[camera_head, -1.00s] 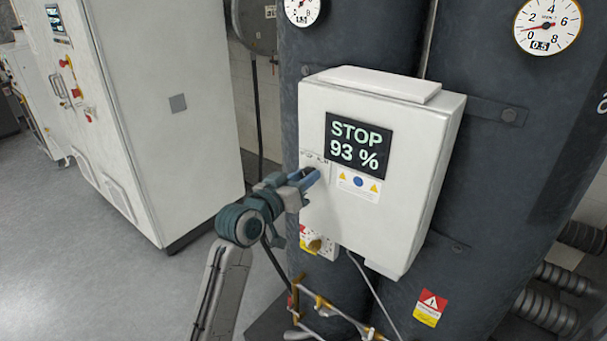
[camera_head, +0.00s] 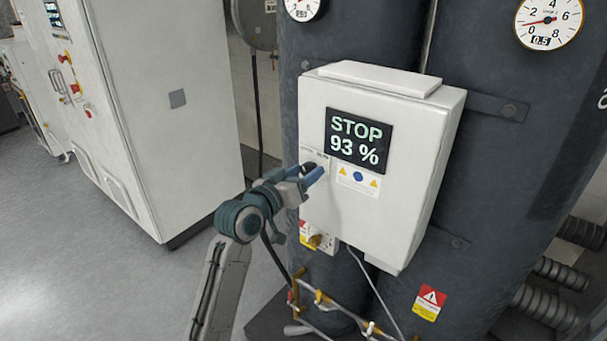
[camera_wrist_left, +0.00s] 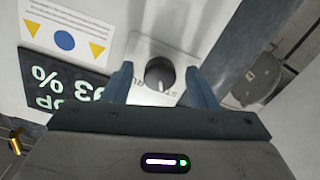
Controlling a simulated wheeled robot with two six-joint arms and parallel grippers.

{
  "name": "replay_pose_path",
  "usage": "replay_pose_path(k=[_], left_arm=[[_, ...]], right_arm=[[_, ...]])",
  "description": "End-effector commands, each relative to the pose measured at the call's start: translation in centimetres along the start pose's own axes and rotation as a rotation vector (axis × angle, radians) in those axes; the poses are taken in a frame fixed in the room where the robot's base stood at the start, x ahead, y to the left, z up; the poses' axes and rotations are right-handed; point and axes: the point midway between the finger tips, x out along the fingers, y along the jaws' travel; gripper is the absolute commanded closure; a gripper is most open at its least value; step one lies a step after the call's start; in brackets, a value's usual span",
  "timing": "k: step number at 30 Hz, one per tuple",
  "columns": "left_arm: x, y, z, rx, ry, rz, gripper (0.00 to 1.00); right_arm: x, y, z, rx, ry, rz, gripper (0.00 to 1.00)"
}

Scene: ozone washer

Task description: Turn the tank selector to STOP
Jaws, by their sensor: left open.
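The tank selector (camera_wrist_left: 160,76) is a dark round knob with a light mark on a pale plate, seen in the left wrist view between the two blue fingers. In the head view the selector (camera_head: 308,168) shows only in part behind my gripper. My left gripper (camera_head: 316,174) is open in front of it; it also shows in the left wrist view (camera_wrist_left: 160,88), with a gap on both sides of the knob. The display (camera_head: 358,140) on the white control box (camera_head: 390,200) reads STOP and 93 %. My right gripper is not in view.
Brass piping (camera_head: 325,302) and a cable lie below. Dark tanks (camera_head: 500,180) stand behind the box, and a tall white cabinet (camera_head: 170,120) stands to the left. Floor is clear at left.

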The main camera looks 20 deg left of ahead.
Motion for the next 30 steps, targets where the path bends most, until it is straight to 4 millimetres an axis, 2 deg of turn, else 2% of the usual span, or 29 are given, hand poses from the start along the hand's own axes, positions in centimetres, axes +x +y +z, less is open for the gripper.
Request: replay_pose_path(k=[5, 9, 15, 21, 30], left_arm=[[-2.4, -0.2, 0.5, 0.005, 0.000, -0.001, 0.48], [-5.6, -0.2, 0.6, 0.008, 0.000, -0.001, 0.48], [-8.8, -0.2, 0.4, 0.005, -0.002, -0.002, 0.48], [-10.3, -0.1, 0.2, 0.002, -0.002, -0.001, 0.48], [-10.6, 0.0, 0.1, -0.001, -0.002, 0.000, 0.48]], right_arm=[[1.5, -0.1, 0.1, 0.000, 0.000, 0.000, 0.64], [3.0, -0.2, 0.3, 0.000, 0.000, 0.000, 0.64], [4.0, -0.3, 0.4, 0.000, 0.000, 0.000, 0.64], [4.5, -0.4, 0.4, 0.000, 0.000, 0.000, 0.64], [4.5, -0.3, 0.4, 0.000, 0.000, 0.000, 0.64]])
